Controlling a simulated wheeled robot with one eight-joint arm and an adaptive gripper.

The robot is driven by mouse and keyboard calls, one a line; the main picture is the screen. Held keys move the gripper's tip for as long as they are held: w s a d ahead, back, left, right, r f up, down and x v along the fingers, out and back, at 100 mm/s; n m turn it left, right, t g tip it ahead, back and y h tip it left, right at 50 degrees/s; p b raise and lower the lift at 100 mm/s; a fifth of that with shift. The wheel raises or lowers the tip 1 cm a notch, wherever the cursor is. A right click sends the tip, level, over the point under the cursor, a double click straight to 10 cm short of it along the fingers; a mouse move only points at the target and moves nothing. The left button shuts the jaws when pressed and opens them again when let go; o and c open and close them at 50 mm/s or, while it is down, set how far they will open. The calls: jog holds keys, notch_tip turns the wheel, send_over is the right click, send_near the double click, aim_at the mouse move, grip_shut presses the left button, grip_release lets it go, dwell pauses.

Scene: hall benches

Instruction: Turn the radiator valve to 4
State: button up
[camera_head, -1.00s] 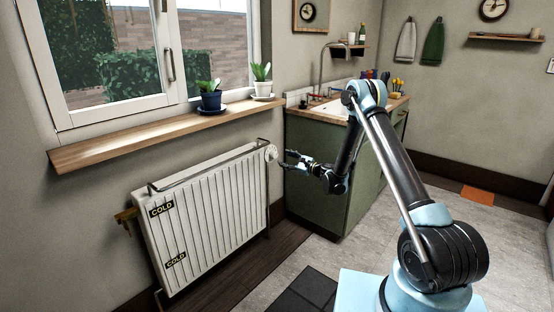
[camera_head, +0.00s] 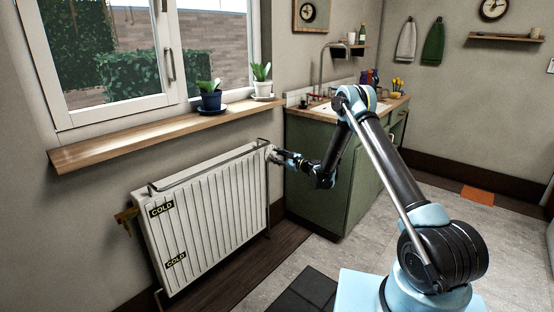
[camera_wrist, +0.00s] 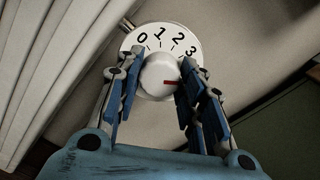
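The radiator valve is a white dial (camera_wrist: 127,46) with 0, 1, 2 and 3 visible along its upper edge and a round white knob (camera_wrist: 158,72) in front. The knob's red pointer (camera_wrist: 173,82) points to the right, below the 3. Any numbers past 3 are hidden behind my right finger. My gripper (camera_wrist: 161,75) has its blue fingers on both sides of the knob, close against it. In the head view, my gripper (camera_head: 277,155) is at the valve by the radiator's (camera_head: 210,215) upper right corner, and covers most of the dial.
A wooden sill (camera_head: 160,135) with two potted plants (camera_head: 210,97) is above the radiator. A green cabinet (camera_head: 325,170) with a sink stands just right of the valve. The floor (camera_head: 270,277) in front of the radiator is clear.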

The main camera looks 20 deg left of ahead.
jog(key=c, duration=0.3)
jog(key=shift+n, duration=0.4)
jog(key=o, duration=1)
jog(key=shift+o, duration=0.2)
jog(key=shift+d, duration=0.1)
jog(key=v, duration=1.1)
jog(key=shift+s+d, duration=0.2)
jog(key=shift+d, duration=0.15)
